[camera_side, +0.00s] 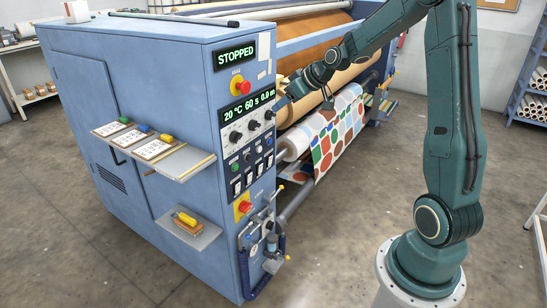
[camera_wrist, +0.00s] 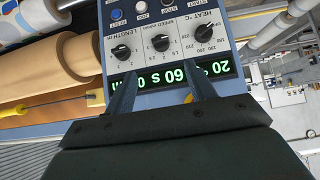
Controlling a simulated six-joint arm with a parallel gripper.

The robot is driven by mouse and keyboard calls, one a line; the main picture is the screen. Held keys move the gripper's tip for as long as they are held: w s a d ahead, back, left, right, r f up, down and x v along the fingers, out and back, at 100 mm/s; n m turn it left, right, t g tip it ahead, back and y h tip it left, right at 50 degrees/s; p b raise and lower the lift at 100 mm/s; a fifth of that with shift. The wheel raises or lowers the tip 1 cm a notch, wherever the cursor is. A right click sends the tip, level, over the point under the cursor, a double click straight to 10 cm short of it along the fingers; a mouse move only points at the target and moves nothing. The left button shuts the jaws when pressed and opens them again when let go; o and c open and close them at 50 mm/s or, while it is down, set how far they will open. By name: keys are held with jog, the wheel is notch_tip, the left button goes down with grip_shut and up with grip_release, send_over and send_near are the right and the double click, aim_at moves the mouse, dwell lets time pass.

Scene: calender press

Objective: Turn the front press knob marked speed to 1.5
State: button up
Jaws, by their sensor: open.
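The speed knob (camera_wrist: 160,42) is a black round dial in the middle of a row of three on the press's front panel. The wrist view shows the panel upside down. Its small scale and pointer are too small to read surely. In the side view the speed knob (camera_side: 253,124) is below the green display. My gripper (camera_wrist: 158,76) is open and empty, its fingers apart over the display side of the panel, short of the knob and not around it. In the side view my gripper (camera_side: 297,86) is just right of the panel.
The heat knob (camera_wrist: 203,33) and length knob (camera_wrist: 121,51) flank the speed knob closely. The display (camera_wrist: 170,76) reads 20 °C, 60 s, 0.0 m. Another display (camera_side: 236,52) reads STOPPED, above a red button (camera_side: 237,86). Rollers and patterned fabric (camera_side: 330,130) lie right of the panel.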

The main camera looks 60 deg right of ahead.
aim_at(257, 125)
jog(key=shift+x, duration=6.85)
jog(key=shift+c, duration=0.4)
jog(key=c, duration=0.9)
